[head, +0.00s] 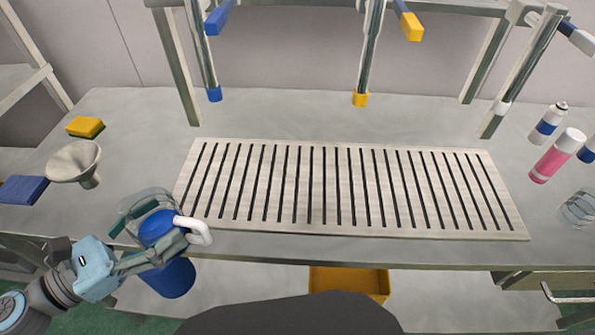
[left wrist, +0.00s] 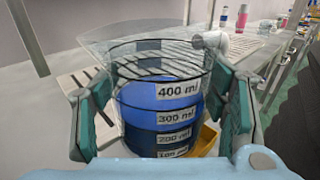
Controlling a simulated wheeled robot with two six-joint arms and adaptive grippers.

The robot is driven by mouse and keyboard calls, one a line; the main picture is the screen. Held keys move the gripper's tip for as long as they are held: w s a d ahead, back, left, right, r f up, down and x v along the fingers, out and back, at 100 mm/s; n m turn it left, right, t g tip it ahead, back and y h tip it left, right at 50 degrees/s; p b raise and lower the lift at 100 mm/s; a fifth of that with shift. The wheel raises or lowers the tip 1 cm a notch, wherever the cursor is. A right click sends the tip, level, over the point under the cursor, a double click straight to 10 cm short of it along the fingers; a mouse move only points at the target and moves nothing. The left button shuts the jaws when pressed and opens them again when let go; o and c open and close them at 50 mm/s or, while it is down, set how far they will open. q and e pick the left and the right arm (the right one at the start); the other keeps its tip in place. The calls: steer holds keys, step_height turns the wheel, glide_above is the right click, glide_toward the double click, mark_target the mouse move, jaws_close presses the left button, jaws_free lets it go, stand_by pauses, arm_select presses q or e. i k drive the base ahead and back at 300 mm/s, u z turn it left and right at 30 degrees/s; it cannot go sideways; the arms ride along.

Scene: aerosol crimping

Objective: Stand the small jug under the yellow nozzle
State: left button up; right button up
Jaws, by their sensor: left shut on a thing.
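The small jug is clear with a white handle; it shows in the head view (head: 147,199) at the lower left and in the left wrist view (left wrist: 160,68) with ml labels. My left gripper (head: 160,226) is shut on its sides, holding it near the table's front edge. The yellow nozzle (head: 360,99) hangs from a metal pipe above the back of the slatted grate (head: 330,232), far to the jug's right. The space under it is empty. My right gripper is out of view.
A blue nozzle (head: 214,94) and a white nozzle (head: 501,108) flank the yellow one. A funnel (head: 75,162), sponge (head: 85,127) and blue block (head: 22,190) lie left. Bottles, including a pink one (head: 557,156), stand right. A blue drum (head: 172,278) and yellow bin (head: 349,282) are below.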

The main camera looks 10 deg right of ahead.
mark_target(356, 180)
steer(key=u, duration=1.6)
steer(key=k, duration=0.95)
steer(key=z, duration=1.9)
steer(key=i, duration=0.5)
